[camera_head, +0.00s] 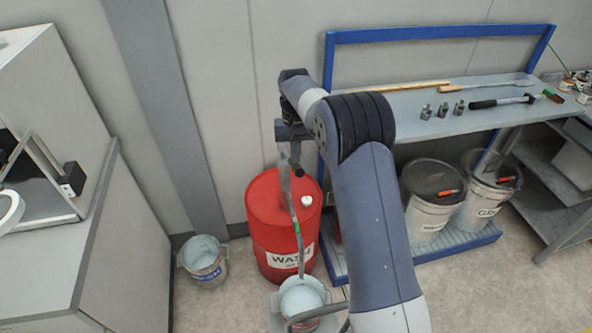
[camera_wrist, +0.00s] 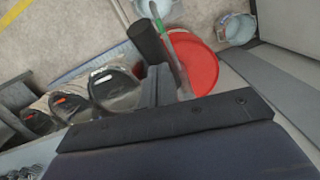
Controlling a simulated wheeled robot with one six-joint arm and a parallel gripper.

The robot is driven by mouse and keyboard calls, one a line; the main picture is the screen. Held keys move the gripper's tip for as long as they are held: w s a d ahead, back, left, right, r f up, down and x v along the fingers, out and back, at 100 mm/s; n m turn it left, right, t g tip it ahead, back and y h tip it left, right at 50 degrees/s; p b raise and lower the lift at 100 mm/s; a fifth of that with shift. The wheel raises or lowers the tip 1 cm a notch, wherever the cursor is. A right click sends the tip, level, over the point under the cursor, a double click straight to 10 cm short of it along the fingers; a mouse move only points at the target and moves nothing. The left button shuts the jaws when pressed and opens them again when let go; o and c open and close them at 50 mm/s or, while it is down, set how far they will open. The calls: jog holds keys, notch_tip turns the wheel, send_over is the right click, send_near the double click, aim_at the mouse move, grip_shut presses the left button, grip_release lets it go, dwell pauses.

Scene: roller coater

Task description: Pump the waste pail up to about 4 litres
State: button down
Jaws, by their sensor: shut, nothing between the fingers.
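The red drum (camera_head: 262,222) marked WASH stands against the back wall; its red top also shows in the wrist view (camera_wrist: 205,72). A thin hose with a green band (camera_head: 296,228) runs from above the drum down to a pail (camera_head: 301,298) in front of it. That pail looks pale inside; its liquid level and label cannot be read. A black cylinder (camera_wrist: 150,42), which looks like the pump's handle grip, lies just beyond my fingers in the wrist view. My gripper (camera_wrist: 158,86) is shut and empty above the drum. Whether it touches the pump is unclear.
A second pail (camera_head: 203,262) with a blue label stands left of the drum. A blue-framed bench (camera_head: 400,104) with tools is at right, with lidded buckets (camera_head: 431,205) below. A grey cabinet (camera_head: 70,230) is at left. Some floor between cabinet and drum is clear.

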aim_at(289, 156)
jog(key=shift+f, duration=0.45)
jog(key=shift+f+b, duration=1.25)
jog(key=shift+f, duration=0.95)
jog(key=shift+r+p, duration=0.15)
jog(key=shift+p, duration=0.15)
jog(key=w+p, duration=0.1)
jog(key=w+r+p, duration=0.1)
jog(key=p, duration=0.1)
jog(key=shift+w, duration=0.25)
jog(key=shift+w+f, duration=0.1)
jog(key=shift+w, duration=0.1)
